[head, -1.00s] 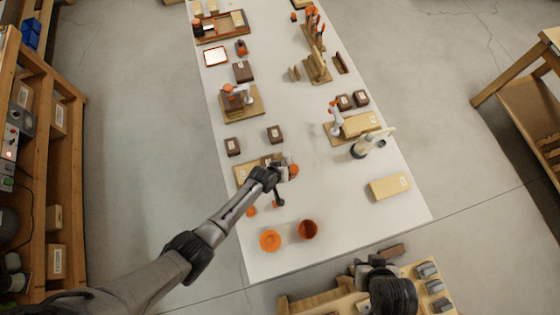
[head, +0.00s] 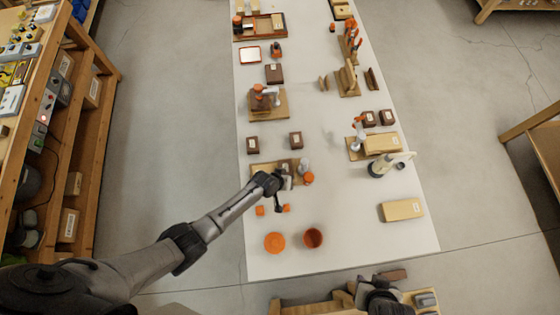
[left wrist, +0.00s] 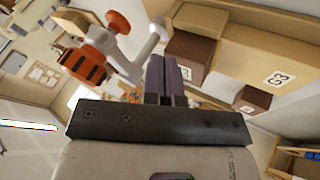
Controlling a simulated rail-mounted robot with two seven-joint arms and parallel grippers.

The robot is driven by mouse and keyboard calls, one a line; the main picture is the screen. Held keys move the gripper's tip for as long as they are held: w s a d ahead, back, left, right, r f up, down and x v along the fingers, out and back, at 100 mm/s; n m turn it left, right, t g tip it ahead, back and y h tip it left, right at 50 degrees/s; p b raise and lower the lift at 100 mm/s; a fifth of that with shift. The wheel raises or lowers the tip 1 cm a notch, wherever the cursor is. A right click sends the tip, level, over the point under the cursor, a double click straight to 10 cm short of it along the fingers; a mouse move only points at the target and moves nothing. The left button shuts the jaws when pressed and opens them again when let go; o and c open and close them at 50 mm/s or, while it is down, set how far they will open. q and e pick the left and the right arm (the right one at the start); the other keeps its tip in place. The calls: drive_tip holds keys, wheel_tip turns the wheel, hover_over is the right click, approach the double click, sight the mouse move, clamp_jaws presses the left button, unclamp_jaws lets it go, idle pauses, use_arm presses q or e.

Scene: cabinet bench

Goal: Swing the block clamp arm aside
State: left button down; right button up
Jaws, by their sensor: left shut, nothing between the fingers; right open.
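The block clamp under my left gripper has a wooden base (head: 257,169), a brown block and an orange knob (head: 308,178). In the left wrist view its light grey clamp arm (left wrist: 150,42) and an orange part (left wrist: 88,62) stand left of the fingers, with a brown block (left wrist: 190,52) to the right. My left gripper (head: 287,183) is shut and empty, its fingertips (left wrist: 168,70) close beside the clamp arm; contact cannot be told. In the head view the gripper partly hides the clamp. My right gripper (head: 372,283) is open, low in the head view, away from the clamp.
A cream toggle device (head: 385,166) and a tan box (head: 401,210) stand to the right. Another clamp (head: 262,95) stands farther back. The table's middle is fairly clear.

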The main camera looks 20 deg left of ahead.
use_arm(q)
drive_tip(key=d+p+v, duration=0.1)
drive_tip(key=v, duration=0.8)
drive_tip(key=shift+s+r, duration=0.35)
drive_tip(key=shift+r, duration=0.1)
